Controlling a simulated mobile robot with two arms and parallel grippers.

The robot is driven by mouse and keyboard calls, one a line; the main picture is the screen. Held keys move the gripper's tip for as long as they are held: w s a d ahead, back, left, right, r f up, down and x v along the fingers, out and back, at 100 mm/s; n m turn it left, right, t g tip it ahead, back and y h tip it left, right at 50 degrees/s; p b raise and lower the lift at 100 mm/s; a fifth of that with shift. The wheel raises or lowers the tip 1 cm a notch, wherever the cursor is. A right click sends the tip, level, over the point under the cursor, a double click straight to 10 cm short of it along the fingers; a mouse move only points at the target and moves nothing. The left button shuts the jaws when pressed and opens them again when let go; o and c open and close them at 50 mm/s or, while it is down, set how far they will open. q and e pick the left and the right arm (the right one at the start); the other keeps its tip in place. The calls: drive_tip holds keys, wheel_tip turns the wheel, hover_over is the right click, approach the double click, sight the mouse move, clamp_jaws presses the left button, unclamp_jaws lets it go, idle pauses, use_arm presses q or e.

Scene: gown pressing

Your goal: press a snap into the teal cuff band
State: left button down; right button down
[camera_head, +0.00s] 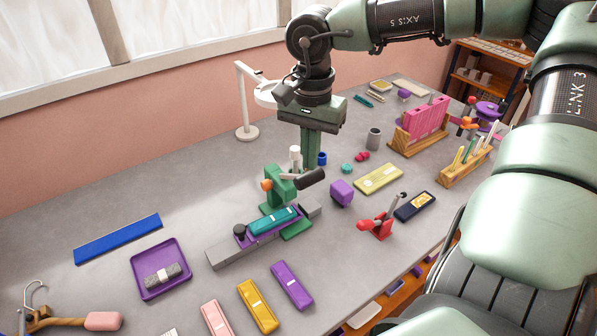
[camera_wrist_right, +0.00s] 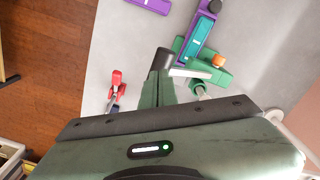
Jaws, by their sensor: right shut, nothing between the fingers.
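The teal cuff band (camera_head: 272,220) lies in a purple holder on a grey rail (camera_head: 228,253), its front end under the green snap press (camera_head: 281,186). My right gripper (camera_head: 312,166) is shut and empty, fingers pointing down, right at the black handle. The cuff band (camera_wrist_right: 198,40) shows there too, in the holder. My left gripper is out of view.
Pink (camera_head: 217,318), yellow (camera_head: 258,305) and purple (camera_head: 291,285) bands lie in front. A purple tray (camera_head: 162,270) with a grey roll stands left, near a blue strip (camera_head: 118,238). A red tool (camera_head: 378,226) and purple block (camera_head: 341,192) are right of the press. A white lamp (camera_head: 246,130) stands behind.

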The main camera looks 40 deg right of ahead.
drive_tip(key=shift+f, duration=0.1)
drive_tip(key=shift+f+b, duration=0.75)
drive_tip(key=shift+b, duration=0.1)
drive_tip(key=shift+s+a+f+b, duration=0.1)
drive_tip(key=shift+s+f+b, duration=0.7)
drive_tip(key=shift+f+b, duration=0.3)
drive_tip(key=shift+s+f+b, duration=0.3)
drive_tip(key=shift+f+b, duration=0.3)
drive_tip(key=shift+f, duration=0.05)
drive_tip(key=shift+s+f+b, duration=0.3)
drive_tip(key=shift+f+b, duration=0.25)
drive_tip(key=shift+f, duration=0.1)
drive_tip(key=shift+s+a+f+b, duration=0.1)
drive_tip(key=shift+s+f+b, duration=0.05)
drive_tip(key=shift+f+b, duration=0.55)
drive_tip(key=shift+s+f+b, duration=0.15)
drive_tip(key=shift+f+b, duration=0.45)
drive_tip(key=shift+f, duration=0.05)
